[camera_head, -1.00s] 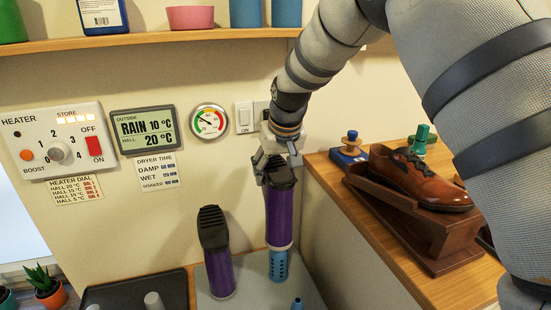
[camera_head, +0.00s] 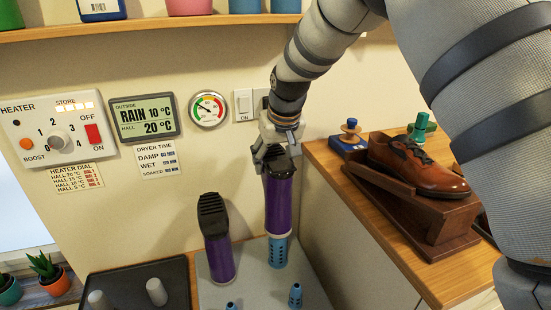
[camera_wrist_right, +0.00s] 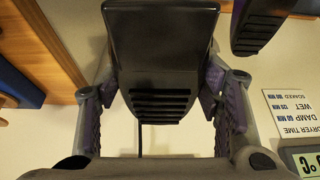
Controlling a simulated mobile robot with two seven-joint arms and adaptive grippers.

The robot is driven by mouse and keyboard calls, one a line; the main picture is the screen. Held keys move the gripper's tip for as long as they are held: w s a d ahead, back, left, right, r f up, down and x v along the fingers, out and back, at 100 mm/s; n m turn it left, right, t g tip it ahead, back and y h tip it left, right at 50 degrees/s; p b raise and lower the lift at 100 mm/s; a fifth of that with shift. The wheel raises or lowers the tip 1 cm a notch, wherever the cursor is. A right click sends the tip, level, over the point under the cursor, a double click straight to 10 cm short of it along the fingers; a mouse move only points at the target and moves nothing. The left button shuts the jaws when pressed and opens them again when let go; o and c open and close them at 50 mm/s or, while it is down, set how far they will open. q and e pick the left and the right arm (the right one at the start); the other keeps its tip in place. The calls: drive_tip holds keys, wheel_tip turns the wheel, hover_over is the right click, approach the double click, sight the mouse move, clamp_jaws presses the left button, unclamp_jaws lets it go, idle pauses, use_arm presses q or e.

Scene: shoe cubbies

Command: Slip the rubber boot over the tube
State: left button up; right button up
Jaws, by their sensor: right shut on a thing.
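A purple rubber boot (camera_head: 279,207) with a black sole is held upside down, shaft pointing down, by my right gripper (camera_head: 277,158). The fingers are closed on both sides of its foot; in the right wrist view the black sole (camera_wrist_right: 158,65) lies between the two fingers (camera_wrist_right: 160,105). The boot's opening is at the top of a light-blue perforated tube (camera_head: 278,254), whose lower part shows below it. How far the tube reaches inside is hidden. A second purple boot (camera_head: 218,250) stands upside down to the left, clear of the held one. My left gripper is out of view.
The grey dryer base (camera_head: 255,292) carries short blue pegs (camera_head: 295,297) at the front. A black tray (camera_head: 175,272) with grey pegs is at left. A brown shoe (camera_head: 420,168) on a wooden stand is at right. A shelf (camera_head: 150,29) runs above.

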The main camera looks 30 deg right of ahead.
sight(283, 170)
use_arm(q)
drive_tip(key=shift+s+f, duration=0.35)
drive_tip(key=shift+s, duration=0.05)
use_arm(e)
drive_tip(key=shift+f, duration=2.9)
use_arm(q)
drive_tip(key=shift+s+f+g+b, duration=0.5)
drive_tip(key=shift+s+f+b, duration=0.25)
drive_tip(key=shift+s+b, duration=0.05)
use_arm(e)
drive_tip(key=shift+f, duration=3.75)
drive_tip(key=o, duration=1.5)
drive_tip(key=v, duration=1.2)
